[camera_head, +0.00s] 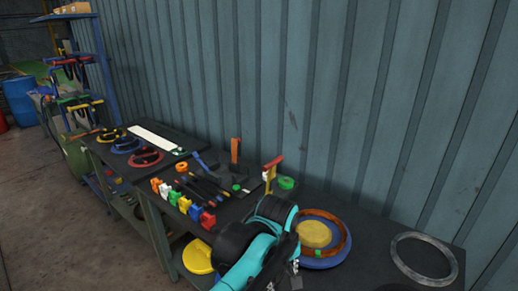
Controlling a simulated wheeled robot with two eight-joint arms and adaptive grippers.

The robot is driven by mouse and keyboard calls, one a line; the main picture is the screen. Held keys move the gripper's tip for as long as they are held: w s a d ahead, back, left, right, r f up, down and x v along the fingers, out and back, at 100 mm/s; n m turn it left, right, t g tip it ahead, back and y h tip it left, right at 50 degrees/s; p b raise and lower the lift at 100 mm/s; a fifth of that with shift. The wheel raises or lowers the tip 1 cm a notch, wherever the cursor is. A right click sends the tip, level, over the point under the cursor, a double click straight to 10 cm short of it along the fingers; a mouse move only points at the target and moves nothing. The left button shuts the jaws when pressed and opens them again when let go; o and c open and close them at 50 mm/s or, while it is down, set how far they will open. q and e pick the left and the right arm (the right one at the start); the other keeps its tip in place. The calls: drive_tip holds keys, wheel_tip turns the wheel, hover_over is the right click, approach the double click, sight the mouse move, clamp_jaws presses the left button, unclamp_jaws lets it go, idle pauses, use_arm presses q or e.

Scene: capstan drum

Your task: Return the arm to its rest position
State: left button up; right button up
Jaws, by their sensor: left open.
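My left arm, teal and black, comes in at the bottom centre over the front of the dark workbench (365,268). My left gripper (288,268) is at the arm's end, small and partly hidden by it; it is open, and I see nothing held in it. Just to its right on the bench lies a round assembly with a yellow disc (313,234), a brown ring (343,237) around it and a blue base (326,263) below. The arm overlaps its left side in the picture. My right gripper is not in view.
A grey metal ring (452,262) lies at the bench's right. Several coloured blocks (184,204) and dark tools (212,186) lie left of my arm. A yellow disc (197,257) is lower left. A corrugated wall (270,80) closes the back. Open floor (60,225) is at left.

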use_arm(q)
drive_tip(key=s+a+f+m+t, duration=0.1)
drive_tip(key=s+a+f+m, duration=0.1)
drive_tip(key=a, duration=0.6)
drive_tip(key=s+a+f+m+t, duration=0.1)
drive_tip(key=s+a+m+t, duration=0.1)
drive_tip(key=a, duration=0.6)
drive_tip(key=s+a+f+m+t+y, duration=0.1)
drive_tip(key=s+a, duration=0.3)
drive_tip(key=a, duration=0.4)
drive_tip(key=shift+f+m+t, duration=0.6)
drive_tip(key=shift+f+t, duration=0.1)
drive_tip(key=shift+f, duration=0.15)
